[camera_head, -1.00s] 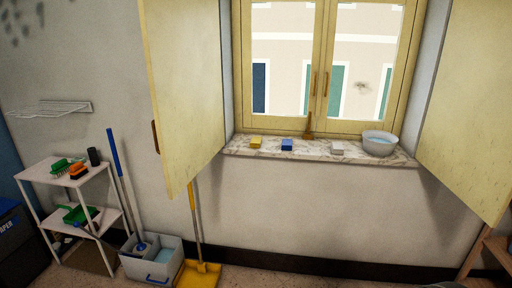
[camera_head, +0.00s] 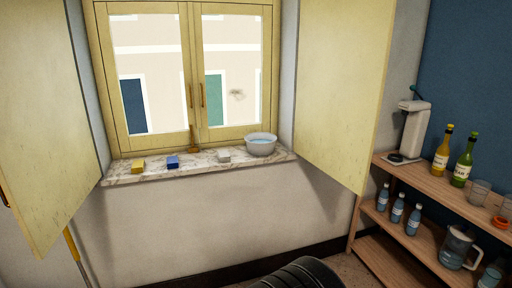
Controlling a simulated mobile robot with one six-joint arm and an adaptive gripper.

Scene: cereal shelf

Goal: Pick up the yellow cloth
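A small yellow folded piece (camera_head: 138,167), which looks like the yellow cloth, lies near the left end of the marble window sill (camera_head: 118,180). A similar blue piece (camera_head: 173,162) lies to its right, apart from it. A whitish piece (camera_head: 223,156) lies further right on the sill. My gripper is not recognisable in this view; only a dark rounded part, which seems to be my arm, shows at the bottom edge, well below the sill.
A grey bowl of water (camera_head: 261,145) stands at the sill's right end. A wooden brush or handle (camera_head: 194,138) leans at the window. Open shutters (camera_head: 345,90) flank the sill. A wooden shelf (camera_head: 400,176) with bottles, a jug and glasses stands at the right.

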